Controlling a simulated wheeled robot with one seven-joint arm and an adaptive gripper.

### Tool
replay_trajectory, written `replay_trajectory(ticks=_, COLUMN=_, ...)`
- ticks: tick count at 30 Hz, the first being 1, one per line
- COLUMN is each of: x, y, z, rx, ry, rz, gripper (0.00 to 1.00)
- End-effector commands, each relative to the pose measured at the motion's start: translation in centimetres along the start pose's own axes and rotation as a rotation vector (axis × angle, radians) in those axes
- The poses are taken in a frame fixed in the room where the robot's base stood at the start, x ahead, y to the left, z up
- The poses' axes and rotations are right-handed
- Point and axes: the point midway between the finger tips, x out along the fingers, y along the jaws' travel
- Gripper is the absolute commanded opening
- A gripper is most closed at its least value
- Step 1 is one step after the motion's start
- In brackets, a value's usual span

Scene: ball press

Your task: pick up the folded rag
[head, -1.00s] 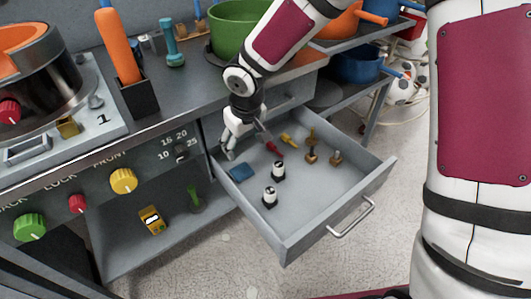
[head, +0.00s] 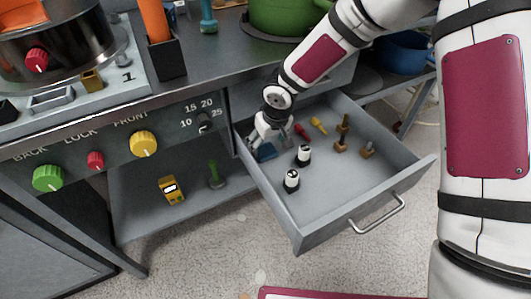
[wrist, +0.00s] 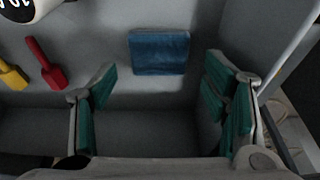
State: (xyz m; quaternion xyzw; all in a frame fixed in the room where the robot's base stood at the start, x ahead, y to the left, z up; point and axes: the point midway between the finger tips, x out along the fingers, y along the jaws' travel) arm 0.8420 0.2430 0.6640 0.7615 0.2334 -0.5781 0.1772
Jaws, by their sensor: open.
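The folded rag is a small blue square (wrist: 159,52) lying flat on the grey floor of the open drawer. In the head view it (head: 266,151) shows at the drawer's left side, partly hidden by my gripper. My gripper (head: 262,140) is down inside the drawer, by the rag. In the wrist view my gripper (wrist: 160,100) is open and empty, its green-padded fingers wide apart. The rag appears between and beyond the fingertips, not touched by either finger in that view.
The drawer (head: 340,220) has raised walls close to my gripper. In it lie a red tool (wrist: 46,64), a yellow tool (wrist: 12,75), two white-and-black cylinders (head: 303,155) and several small brown pieces (head: 341,142). The drawer's front middle is clear.

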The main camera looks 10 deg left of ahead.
Motion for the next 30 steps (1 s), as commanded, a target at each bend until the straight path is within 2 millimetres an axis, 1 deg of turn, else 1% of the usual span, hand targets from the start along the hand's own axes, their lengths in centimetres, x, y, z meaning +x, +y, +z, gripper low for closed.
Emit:
replay_trajectory(ticks=1, x=1.0, y=0.1, z=0.0, rx=0.0, ry=-0.002, rz=-0.001, gripper=0.68)
replay_trajectory(ticks=3, x=2.2, y=0.1, z=-0.1, rx=0.0, ry=-0.003, rz=-0.002, gripper=0.68)
replay_trajectory(ticks=7, x=3.7, y=0.2, z=-0.2, rx=0.0, ry=-0.002, rz=-0.001, gripper=0.68)
replay_trajectory(ticks=11, x=4.3, y=0.2, z=-0.2, rx=0.0, ry=-0.001, rz=0.0, gripper=0.68)
replay_trajectory(ticks=17, x=4.3, y=0.2, z=-0.2, rx=0.0, ry=-0.001, rz=0.0, gripper=0.68)
replay_trajectory(ticks=20, x=4.2, y=0.2, z=-0.2, rx=0.0, ry=-0.001, rz=0.0, gripper=0.48)
replay_trajectory(ticks=21, x=4.2, y=0.2, z=-0.2, rx=0.0, ry=-0.001, rz=0.0, gripper=0.39)
replay_trajectory(ticks=30, x=4.2, y=0.2, z=-0.2, rx=0.0, ry=-0.001, rz=0.0, gripper=0.39)
